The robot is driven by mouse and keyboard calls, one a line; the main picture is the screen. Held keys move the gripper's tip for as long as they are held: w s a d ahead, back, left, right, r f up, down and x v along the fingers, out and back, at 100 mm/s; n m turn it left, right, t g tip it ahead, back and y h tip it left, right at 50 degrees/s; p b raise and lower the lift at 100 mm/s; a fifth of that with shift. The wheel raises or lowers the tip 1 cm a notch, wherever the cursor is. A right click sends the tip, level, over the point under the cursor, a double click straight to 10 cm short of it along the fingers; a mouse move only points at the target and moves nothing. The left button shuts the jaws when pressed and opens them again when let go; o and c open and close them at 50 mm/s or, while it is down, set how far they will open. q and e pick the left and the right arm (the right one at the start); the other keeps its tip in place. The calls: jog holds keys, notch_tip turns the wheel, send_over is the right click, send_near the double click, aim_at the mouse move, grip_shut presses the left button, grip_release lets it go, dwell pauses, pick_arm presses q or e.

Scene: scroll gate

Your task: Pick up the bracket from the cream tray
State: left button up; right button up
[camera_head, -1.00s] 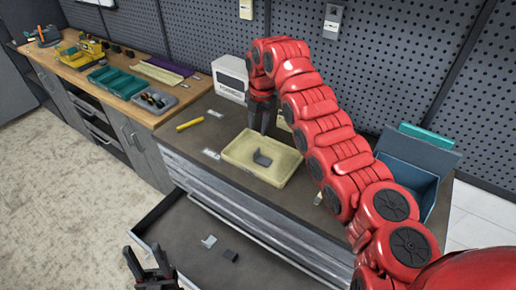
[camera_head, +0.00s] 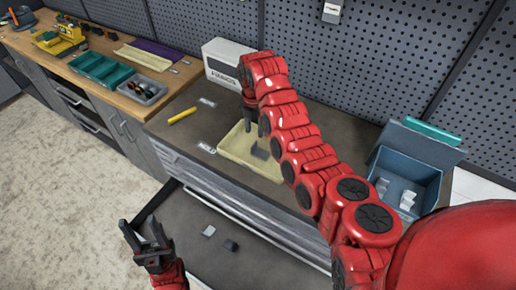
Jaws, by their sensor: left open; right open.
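The cream tray (camera_head: 232,150) sits on the dark top of the drawer cabinet. A dark grey bracket (camera_head: 261,150) lies in it, toward its right side, partly hard to make out beside my arm. My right gripper (camera_head: 254,129) points down over the tray, its open fingers just behind and above the bracket, with nothing between them. I cannot tell whether a fingertip touches the bracket. My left gripper (camera_head: 139,229) is open and empty, low in the view to the left of the open drawer.
The open drawer (camera_head: 190,255) holds a light grey piece (camera_head: 209,230) and a dark piece (camera_head: 231,245). A blue open box (camera_head: 402,165) with pale pieces stands at right. A white box (camera_head: 225,62) stands behind the tray. A yellow marker (camera_head: 182,116) lies left of the tray.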

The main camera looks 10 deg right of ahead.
aim_at(254, 144)
jog(key=shift+s+f+p, duration=0.15)
jog(key=shift+f+p, duration=0.2)
jog(key=shift+f, duration=0.8)
jog(key=f+p, duration=0.1)
jog(key=s+f+p, duration=0.1)
jog(key=p, duration=0.1)
jog(key=shift+a, duration=0.3)
jog(key=shift+f, duration=0.95)
jog(key=shift+w+f, duration=0.15)
jog(key=shift+f, duration=0.3)
grip_shut()
